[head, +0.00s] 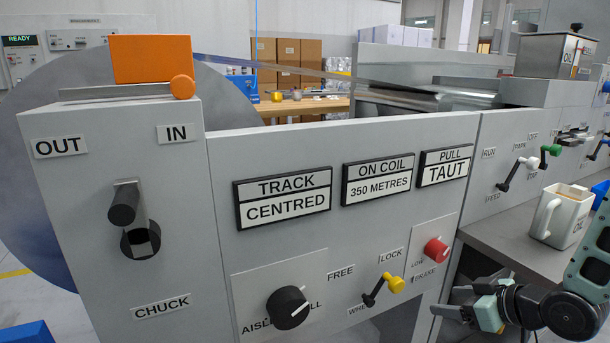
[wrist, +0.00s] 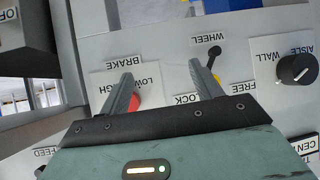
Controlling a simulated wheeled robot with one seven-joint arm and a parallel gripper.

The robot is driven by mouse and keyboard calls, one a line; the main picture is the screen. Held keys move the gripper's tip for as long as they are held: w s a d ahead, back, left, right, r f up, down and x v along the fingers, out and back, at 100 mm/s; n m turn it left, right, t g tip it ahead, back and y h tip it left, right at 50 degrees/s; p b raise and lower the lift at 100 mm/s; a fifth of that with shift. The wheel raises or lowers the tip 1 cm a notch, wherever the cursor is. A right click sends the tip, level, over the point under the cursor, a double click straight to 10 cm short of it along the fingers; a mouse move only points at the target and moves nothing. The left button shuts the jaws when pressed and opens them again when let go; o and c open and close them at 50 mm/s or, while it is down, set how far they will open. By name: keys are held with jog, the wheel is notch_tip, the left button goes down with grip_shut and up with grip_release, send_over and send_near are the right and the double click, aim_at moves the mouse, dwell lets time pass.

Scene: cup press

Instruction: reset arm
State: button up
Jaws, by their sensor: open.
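My gripper (head: 452,301) is at the lower right of the head view, in front of the grey machine panel. Its fingers are open and empty in the wrist view (wrist: 161,75), with a gap between them. The red brake knob (head: 436,250) is above and left of the fingers in the head view; in the wrist view the red knob (wrist: 134,101) is partly hidden behind the left finger. The yellow-tipped wheel lever (head: 395,284) is left of the gripper. In the wrist view its black end (wrist: 214,51) shows beyond the right finger. I cannot see contact with either.
A black aisle/wall dial (head: 288,307) is further left on the panel. A white oil jug (head: 561,216) stands on the dark shelf (head: 500,240) close to my arm. White-tipped (head: 516,174) and green-tipped (head: 550,152) levers are above the shelf.

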jog(key=s+a+r+n+g+h, duration=0.1)
jog(key=s+a+r+g+h, duration=0.15)
jog(key=a, duration=0.25)
jog(key=s+a+r+g+h, duration=0.1)
jog(key=s+a+r+g, duration=0.15)
jog(key=a, duration=0.35)
jog(key=s+a+r+g+h, duration=0.1)
jog(key=s+a+r+g, duration=0.2)
jog(key=s, duration=0.6)
jog(key=s+a+r+g+h, duration=0.1)
jog(key=s+a+r, duration=0.3)
jog(key=s, duration=0.5)
notch_tip(320, 180, up, 33)
jog(key=p, duration=3.3)
jog(key=shift+s+a+g+p, duration=0.3)
jog(key=shift+s+a+p, duration=0.05)
jog(key=shift+s, duration=0.1)
jog(key=shift+f, duration=0.15)
